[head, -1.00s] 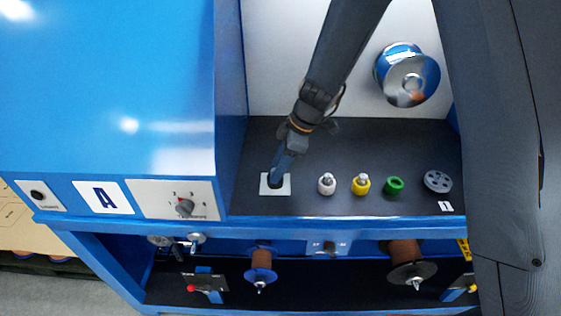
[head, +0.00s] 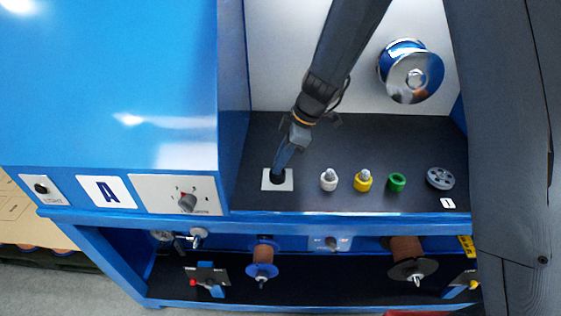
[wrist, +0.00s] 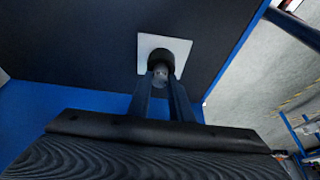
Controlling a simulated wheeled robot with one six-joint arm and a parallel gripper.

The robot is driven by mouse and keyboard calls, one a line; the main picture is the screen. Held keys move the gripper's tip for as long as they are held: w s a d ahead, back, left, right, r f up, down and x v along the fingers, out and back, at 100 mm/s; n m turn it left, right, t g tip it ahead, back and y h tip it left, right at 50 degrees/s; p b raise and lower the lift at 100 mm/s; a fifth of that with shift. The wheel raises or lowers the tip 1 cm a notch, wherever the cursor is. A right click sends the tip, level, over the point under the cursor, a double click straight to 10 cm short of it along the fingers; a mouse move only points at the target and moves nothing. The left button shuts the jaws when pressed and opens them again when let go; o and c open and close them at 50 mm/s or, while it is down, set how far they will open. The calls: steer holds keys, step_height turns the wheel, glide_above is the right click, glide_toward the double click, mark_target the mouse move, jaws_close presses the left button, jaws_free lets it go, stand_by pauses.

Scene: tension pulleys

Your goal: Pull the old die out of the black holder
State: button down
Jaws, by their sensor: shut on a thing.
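The black holder (wrist: 160,56) stands on a white square plate (head: 266,184) on the dark shelf, at the shelf's left end in the head view. My gripper (wrist: 165,84) is at the holder, its two fingers shut on a small greyish die (wrist: 161,73) at the holder's mouth. In the head view my gripper (head: 279,169) comes down from above and hides most of the holder (head: 277,181). I cannot tell how deep the die sits in the holder.
To the right on the shelf stand a white piece (head: 328,181), a yellow piece (head: 363,181), a green ring (head: 397,182) and a grey pulley wheel (head: 440,178). A blue cabinet wall (head: 233,100) rises close on the left. A shiny spool (head: 412,75) is on the back wall.

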steer(key=shift+r+p, duration=0.3)
steer(key=shift+r, duration=1.15)
stand_by(0.4)
